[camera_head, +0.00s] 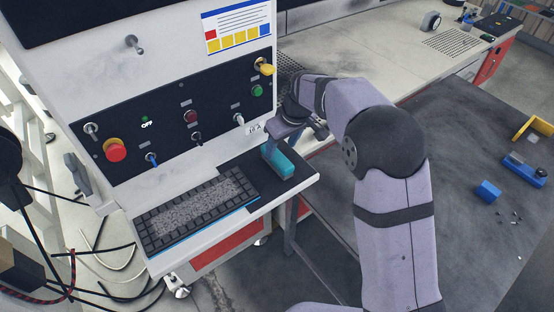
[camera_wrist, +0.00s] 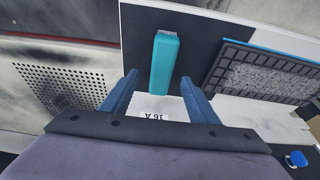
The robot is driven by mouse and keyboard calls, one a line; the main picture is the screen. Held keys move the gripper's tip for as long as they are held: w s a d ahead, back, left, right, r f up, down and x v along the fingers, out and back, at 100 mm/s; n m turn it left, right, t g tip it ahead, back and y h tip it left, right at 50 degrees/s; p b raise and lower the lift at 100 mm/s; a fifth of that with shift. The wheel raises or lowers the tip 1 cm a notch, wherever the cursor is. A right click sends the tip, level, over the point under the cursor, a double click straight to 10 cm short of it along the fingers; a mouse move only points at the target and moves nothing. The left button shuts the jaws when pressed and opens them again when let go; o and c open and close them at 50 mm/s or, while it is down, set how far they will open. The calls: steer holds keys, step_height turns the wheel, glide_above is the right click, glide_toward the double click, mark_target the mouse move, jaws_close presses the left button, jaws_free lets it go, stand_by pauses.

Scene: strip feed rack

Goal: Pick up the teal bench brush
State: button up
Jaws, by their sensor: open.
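The teal bench brush (camera_head: 278,160) lies on the dark mat on the panel's shelf, to the right of the keyboard. In the wrist view the brush (camera_wrist: 164,64) is a teal block with a pale end, lying lengthwise away from me. My gripper (camera_wrist: 160,88) is open, its two blue fingers spread to the left and right of the brush's near end. I cannot tell how high the fingers are above the shelf. In the head view my gripper (camera_head: 284,138) is just behind the brush, partly hidden by my wrist.
The keyboard (camera_head: 193,212) fills the left of the shelf and also shows in the wrist view (camera_wrist: 262,72). The control panel (camera_head: 170,112) with knobs, a red button and switches rises behind. A grey bench (camera_head: 460,170) with small blue parts stands to the right.

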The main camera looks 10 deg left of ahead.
mark_target(277, 155)
steer(key=shift+p+x, duration=1.3)
steer(key=shift+x, duration=1.85)
steer(key=shift+s+a, duration=0.1)
steer(key=c, duration=1.2)
